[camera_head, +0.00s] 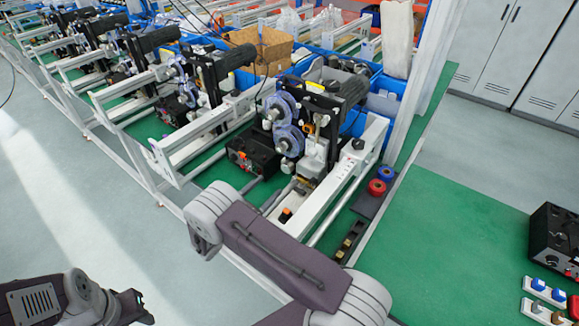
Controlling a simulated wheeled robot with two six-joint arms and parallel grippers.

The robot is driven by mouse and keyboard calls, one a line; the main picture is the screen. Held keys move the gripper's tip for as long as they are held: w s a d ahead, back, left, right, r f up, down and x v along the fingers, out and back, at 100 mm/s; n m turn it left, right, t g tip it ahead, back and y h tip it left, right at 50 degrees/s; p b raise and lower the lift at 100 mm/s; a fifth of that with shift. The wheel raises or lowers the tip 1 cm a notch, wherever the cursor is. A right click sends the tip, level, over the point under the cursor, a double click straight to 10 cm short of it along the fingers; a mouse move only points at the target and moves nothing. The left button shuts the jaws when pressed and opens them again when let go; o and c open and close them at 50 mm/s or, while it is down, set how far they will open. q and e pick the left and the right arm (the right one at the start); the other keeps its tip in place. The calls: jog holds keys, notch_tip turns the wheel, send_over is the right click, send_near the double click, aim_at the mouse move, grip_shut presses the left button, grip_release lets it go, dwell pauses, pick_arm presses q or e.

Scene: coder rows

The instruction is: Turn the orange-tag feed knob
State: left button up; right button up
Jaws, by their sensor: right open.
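My arm link (285,258) crosses the lower middle and hides part of the bench front.
A black control box (253,155) stands left of the machine. Red and blue round parts (376,187) sit on its right side. Another black box (556,240) and a strip with blue knobs (545,291) are at the right. The green mat (460,245) between is clear.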

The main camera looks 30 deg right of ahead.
aim_at(284, 170)
jog(key=p+x, duration=0.1)
jog(key=x, duration=0.6)
jog(key=shift+d+p, duration=0.3)
jog(key=shift+p, duration=0.05)
jog(key=shift+w+d, duration=0.25)
jog(key=shift+d, duration=0.1)
jog(key=shift+r, duration=0.15)
jog(key=shift+d, duration=0.1)
jog(key=c, duration=0.6)
grip_shut()
jog(key=shift+w+f+m+b, duration=0.1)
jog(key=shift+f+m+b, duration=0.15)
jog(key=shift+m+b, duration=0.8)
jog(key=m+b, duration=0.2)
jog(key=m, duration=0.1)
jog(key=shift+m+b, duration=0.35)
jog(key=shift+b, duration=0.05)
jog(key=m+b, duration=0.4)
pick_arm(q)
notch_tip(284, 170, down, 10)
jog(key=b, duration=0.3)
jog(key=shift+a, duration=0.2)
pick_arm(e)
jog(key=shift+r+m, duration=0.2)
jog(key=shift+m, duration=1)
pick_arm(q)
jog(key=shift+s+f, duration=0.1)
